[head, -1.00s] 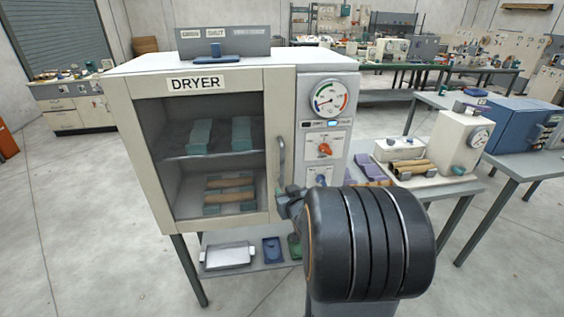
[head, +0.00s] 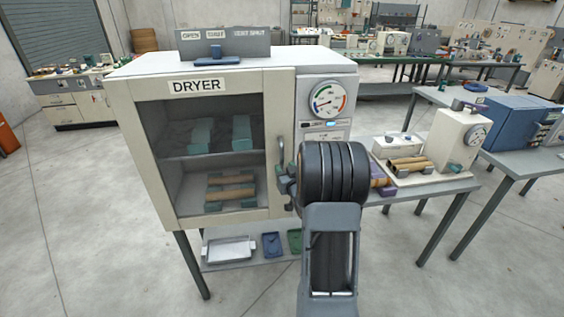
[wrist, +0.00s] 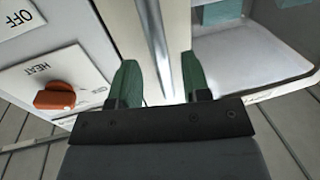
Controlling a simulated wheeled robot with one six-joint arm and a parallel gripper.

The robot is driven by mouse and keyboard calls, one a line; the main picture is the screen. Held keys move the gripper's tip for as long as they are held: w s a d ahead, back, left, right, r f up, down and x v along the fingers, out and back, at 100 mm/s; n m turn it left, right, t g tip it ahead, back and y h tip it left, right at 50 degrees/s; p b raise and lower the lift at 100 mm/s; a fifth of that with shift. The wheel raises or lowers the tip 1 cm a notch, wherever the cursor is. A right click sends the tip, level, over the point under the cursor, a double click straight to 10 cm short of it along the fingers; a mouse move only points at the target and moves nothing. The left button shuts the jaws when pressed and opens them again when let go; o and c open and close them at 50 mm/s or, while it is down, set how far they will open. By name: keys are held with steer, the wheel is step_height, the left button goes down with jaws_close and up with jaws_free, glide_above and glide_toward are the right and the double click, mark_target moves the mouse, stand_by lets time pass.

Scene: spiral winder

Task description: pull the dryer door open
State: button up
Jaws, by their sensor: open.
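The dryer (head: 120,110) is a cream cabinet labelled DRYER on legs. Its glass-fronted door (head: 190,84) looks shut, and teal pieces and tan rolls show on the shelves inside. A grey vertical bar handle (head: 281,152) is on the door's right edge. My gripper (head: 286,186) is at the lower part of the handle, partly hidden by my arm. In the wrist view, my gripper (wrist: 160,84) is open, with its two green fingers apart and the handle bar (wrist: 155,45) running between them. I cannot tell whether either finger touches the bar.
A control panel with a gauge (head: 328,99) is right of the door; its orange HEAT knob (wrist: 55,97) shows in the wrist view. A side table (head: 445,188) with rolls and a white machine stands to the right. Floor in front is open.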

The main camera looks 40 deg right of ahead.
mark_target(283, 166)
steer(key=shift+p+x, duration=0.35)
steer(key=shift+x, duration=1.35)
jaws_close()
